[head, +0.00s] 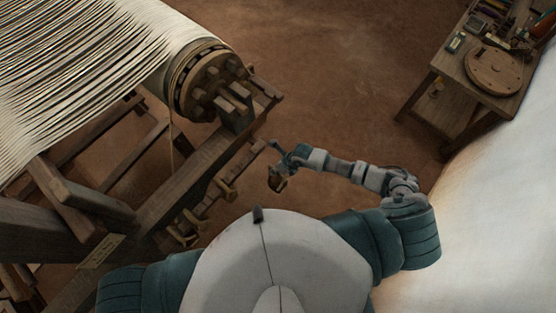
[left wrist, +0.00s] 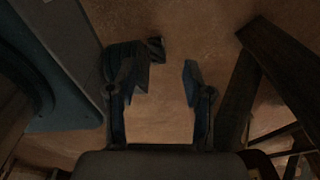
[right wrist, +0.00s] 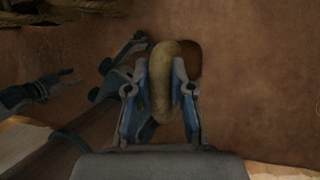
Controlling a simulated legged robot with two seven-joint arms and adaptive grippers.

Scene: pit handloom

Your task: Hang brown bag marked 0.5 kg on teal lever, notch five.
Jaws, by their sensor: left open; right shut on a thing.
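My right gripper (head: 281,168) is shut on a brown bag (head: 277,184), held in the air just right of the loom's side beam. In the right wrist view the bag (right wrist: 162,85) is an upright rounded shape between the two fingers; no weight mark is readable. A dull teal, bar-like part (right wrist: 117,72) lies left of the bag there, seemingly the teal lever; its notches cannot be told apart. The bag appears apart from it. My left gripper (left wrist: 158,85) is open and empty above the floor in the left wrist view; the head view does not show it.
The loom's side beam (head: 190,170) runs diagonally at left, with wooden fittings (head: 226,188) along its right side. A cloth roller (head: 205,80) stands above it. A small table (head: 470,75) with a round wooden disc is at upper right. Open floor (head: 340,70) lies between.

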